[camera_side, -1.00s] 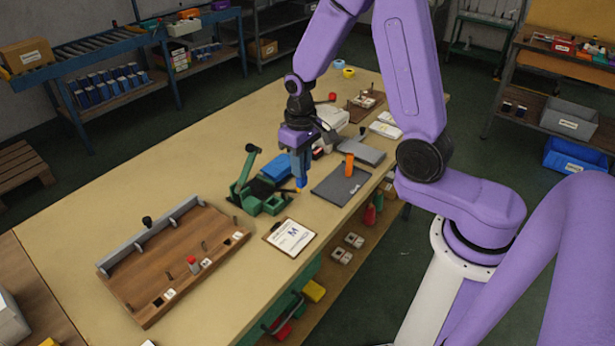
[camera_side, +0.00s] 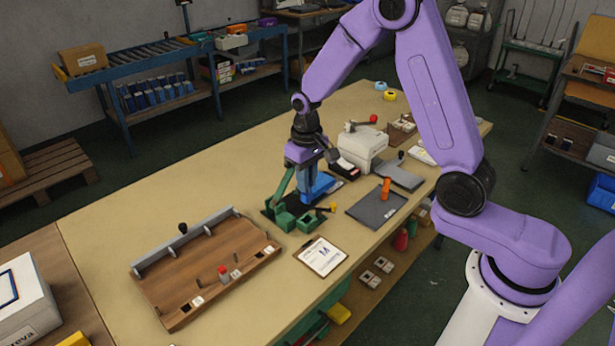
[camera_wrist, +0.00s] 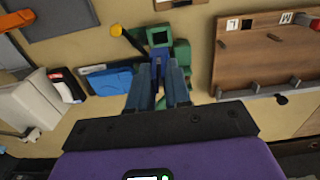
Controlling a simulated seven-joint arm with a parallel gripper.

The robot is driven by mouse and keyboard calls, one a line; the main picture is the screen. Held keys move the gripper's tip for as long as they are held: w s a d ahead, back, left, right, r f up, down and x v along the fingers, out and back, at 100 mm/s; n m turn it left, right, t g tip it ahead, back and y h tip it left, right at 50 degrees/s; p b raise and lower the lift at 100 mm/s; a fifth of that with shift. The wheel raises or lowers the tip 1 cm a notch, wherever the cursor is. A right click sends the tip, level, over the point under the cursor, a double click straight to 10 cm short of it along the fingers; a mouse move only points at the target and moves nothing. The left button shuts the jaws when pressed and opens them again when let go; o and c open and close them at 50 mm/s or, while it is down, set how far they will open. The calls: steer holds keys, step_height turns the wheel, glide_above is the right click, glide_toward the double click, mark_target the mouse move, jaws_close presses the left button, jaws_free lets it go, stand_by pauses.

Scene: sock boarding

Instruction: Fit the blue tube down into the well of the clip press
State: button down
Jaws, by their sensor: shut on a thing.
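The clip press is a green fixture (camera_side: 285,219) on the bench, with a dark square well in its block, seen in the wrist view (camera_wrist: 160,37). My gripper (camera_side: 303,194) points down close over the press in the side view. In the wrist view, my gripper (camera_wrist: 161,82) is shut on the blue tube (camera_wrist: 160,62), whose end shows between the fingertips beside the well. The fingers hide most of the tube. In the side view I cannot separate the tube from the fingers, nor tell whether its lower end touches the press.
A blue case (camera_wrist: 110,80) lies close beside the press. A yellow knob (camera_side: 333,207) sticks out at its right. A clipboard (camera_side: 320,256), a wooden rack (camera_side: 205,275) and a grey mat with an orange peg (camera_side: 385,188) stand around. The bench's left rear is clear.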

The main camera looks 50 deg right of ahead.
mark_target(307, 195)
steer(key=shift+f, duration=2.65)
steer(key=shift+f, duration=1.8)
steer(key=c, duration=1)
jaws_free()
step_height(307, 195, up, 17)
steer(key=shift+r, duration=0.2)
